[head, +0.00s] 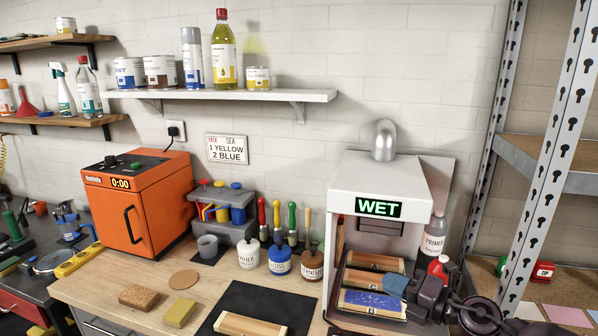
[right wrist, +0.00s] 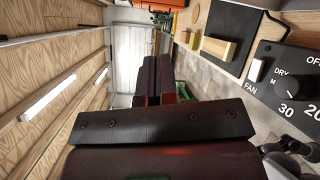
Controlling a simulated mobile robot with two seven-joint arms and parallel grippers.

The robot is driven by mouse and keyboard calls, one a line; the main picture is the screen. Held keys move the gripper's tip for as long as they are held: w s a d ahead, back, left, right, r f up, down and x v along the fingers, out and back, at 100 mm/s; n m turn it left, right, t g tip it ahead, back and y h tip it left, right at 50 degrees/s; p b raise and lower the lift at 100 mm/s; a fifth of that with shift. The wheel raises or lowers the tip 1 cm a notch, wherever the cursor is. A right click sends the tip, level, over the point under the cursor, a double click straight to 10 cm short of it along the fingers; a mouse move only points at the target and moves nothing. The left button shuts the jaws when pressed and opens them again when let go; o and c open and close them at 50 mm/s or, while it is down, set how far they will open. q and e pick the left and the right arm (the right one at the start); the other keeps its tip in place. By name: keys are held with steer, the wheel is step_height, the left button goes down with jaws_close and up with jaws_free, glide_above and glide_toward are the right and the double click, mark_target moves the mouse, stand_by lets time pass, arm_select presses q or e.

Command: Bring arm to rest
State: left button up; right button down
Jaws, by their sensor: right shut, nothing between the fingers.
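My right gripper (head: 394,283) is at the lower right of the head view, in front of the open white cabinet with the lit WET sign (head: 378,208). Its fingers are closed together with nothing between them. In the right wrist view the dark fingers (right wrist: 152,82) fill the middle, side by side. The gripper hides part of the wooden blocks in the cabinet, one of them with a blue face (head: 366,303). My left gripper is not in view.
A black mat (head: 275,298) with a wooden block (head: 250,326) lies on the bench. Paint jars (head: 280,260) and an orange oven (head: 137,205) stand farther left. A metal rack (head: 545,150) is at right.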

steer(key=s+d+f+m+h+b, duration=0.1)
steer(key=s+f+m+h, duration=0.3)
steer(key=s+f+m, duration=0.5)
steer(key=s+d+f+m+h+b, duration=0.1)
steer(key=s+d+f+m+h, duration=0.3)
steer(key=s+f+m, duration=0.5)
steer(key=s+d+f+m+h, duration=0.3)
steer(key=s+f+m+h, duration=0.2)
steer(key=s+f+m, duration=0.4)
steer(key=f+m, duration=0.1)
steer(key=m, duration=0.2)
steer(key=shift+d+f+b, duration=0.15)
steer(key=shift+f+b, duration=0.05)
steer(key=shift+b, duration=0.2)
stand_by(4.6)
